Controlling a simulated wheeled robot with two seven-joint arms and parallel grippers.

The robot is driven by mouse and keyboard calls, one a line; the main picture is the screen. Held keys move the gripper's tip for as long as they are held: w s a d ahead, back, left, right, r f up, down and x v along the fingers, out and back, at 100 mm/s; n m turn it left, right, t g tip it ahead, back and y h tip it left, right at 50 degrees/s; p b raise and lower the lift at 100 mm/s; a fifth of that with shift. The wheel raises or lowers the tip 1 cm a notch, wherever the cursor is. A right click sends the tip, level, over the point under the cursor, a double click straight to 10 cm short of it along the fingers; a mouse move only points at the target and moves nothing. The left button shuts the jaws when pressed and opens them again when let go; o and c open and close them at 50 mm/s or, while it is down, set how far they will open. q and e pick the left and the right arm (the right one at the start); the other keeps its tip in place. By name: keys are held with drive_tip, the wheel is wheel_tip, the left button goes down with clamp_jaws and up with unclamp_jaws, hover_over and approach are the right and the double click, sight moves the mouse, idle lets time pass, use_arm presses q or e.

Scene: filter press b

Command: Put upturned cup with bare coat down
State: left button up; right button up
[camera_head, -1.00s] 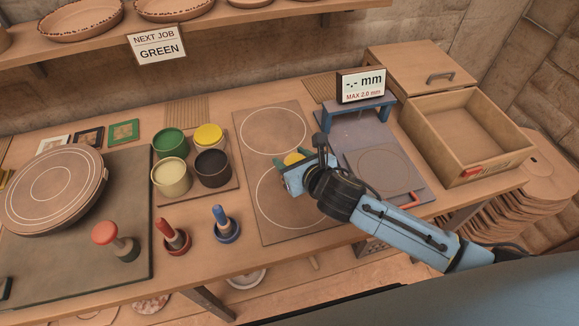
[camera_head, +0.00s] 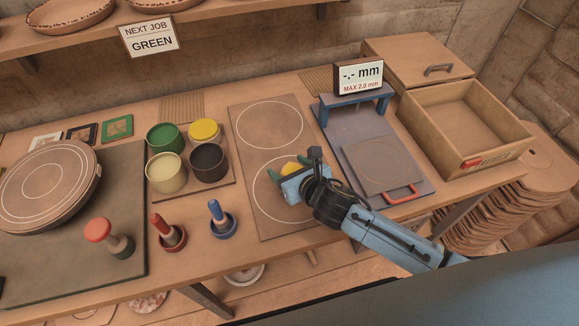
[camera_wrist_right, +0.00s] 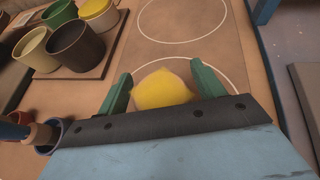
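A small yellow cup (camera_wrist_right: 163,90) sits between the two green fingers of my right gripper (camera_wrist_right: 163,93), which touch it on both sides. In the head view the yellow cup (camera_head: 291,166) peeks out behind my right gripper (camera_head: 284,176), over the near circle of the brown two-circle board (camera_head: 243,150). I cannot tell whether the cup touches the board. The far circle is empty. My left gripper is out of view.
Green, yellow, cream and dark pots (camera_head: 164,137) stand on a tray left of the board. Red and blue handled tools (camera_head: 217,215) stand in front. A gauge with a blue bridge (camera_head: 355,104) and an open drawer box (camera_head: 465,120) are to the right.

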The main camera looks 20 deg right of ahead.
drive_tip(key=shift+o, duration=0.2)
drive_tip(key=shift+r, duration=0.1)
drive_tip(key=shift+s+d+r, duration=0.1)
drive_tip(key=shift+s, duration=0.1)
drive_tip(key=p+v, duration=0.1)
drive_tip(key=v, duration=1)
drive_tip(key=shift+s+r, duration=0.15)
drive_tip(key=shift+s, duration=0.05)
